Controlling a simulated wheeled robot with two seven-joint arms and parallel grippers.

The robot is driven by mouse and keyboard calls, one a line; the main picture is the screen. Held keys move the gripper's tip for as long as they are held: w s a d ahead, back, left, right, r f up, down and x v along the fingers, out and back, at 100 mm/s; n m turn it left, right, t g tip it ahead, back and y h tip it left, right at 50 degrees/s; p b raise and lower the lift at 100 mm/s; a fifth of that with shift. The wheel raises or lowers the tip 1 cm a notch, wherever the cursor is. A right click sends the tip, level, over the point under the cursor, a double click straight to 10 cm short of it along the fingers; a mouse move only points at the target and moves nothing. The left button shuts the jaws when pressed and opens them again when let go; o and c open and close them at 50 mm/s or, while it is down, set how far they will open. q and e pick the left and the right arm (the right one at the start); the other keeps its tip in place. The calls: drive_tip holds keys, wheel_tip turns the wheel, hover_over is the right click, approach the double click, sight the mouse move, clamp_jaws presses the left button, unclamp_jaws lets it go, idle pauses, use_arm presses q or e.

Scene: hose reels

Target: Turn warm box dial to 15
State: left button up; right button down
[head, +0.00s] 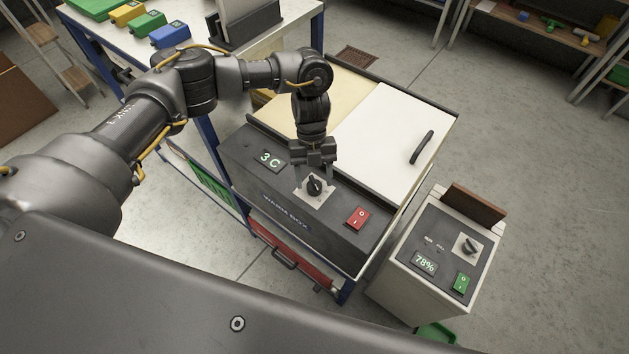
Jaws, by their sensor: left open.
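The warm box (385,140) has a white lid and a dark front panel. Its panel carries a display (269,158) reading 3 C, a black dial (314,186) on a light square plate, and a red switch (357,218). My left gripper (315,175) points down over the dial, with its fingers open around or just above the knob. I cannot tell whether the fingers touch it. My right gripper is not in view.
A second unit (400,268) stands to the right, with a 78% display, its own dial (467,246) and a green switch (461,282). A blue-framed table (290,42) with colored bins stands behind left. Open floor (540,150) lies right.

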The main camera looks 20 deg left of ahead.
use_arm(q)
drive_tip(key=b+v, duration=0.1)
drive_tip(key=v, duration=0.8)
drive_tip(key=shift+r, duration=0.1)
